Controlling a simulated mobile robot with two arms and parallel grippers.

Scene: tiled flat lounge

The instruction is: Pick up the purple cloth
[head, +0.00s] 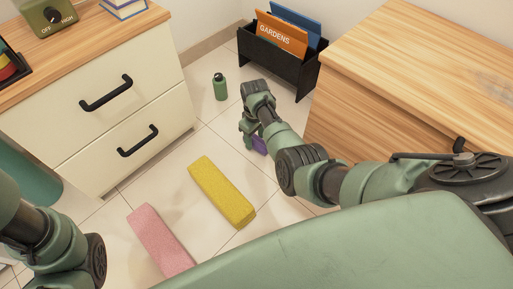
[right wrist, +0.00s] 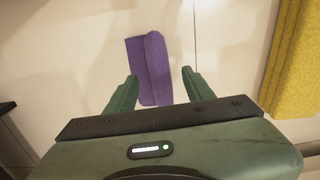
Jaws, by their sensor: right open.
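The purple cloth (right wrist: 152,65) lies folded on the tiled floor in the right wrist view. In the head view only a small part of the purple cloth (head: 259,145) shows beside my right gripper (head: 250,138); my arm hides the rest. In the right wrist view my right gripper (right wrist: 153,92) is open, its two fingers apart on either side of the cloth's near end. I cannot tell how far above the floor the fingers are. My left arm comes in at the lower left of the head view, but its gripper is out of frame.
A yellow block (head: 221,192) and a pink block (head: 160,240) lie on the floor. A green bottle (head: 220,87) stands behind. A black rack (head: 280,58) holds folders. A white drawer cabinet (head: 100,140) is left, a wooden cabinet (head: 400,75) right.

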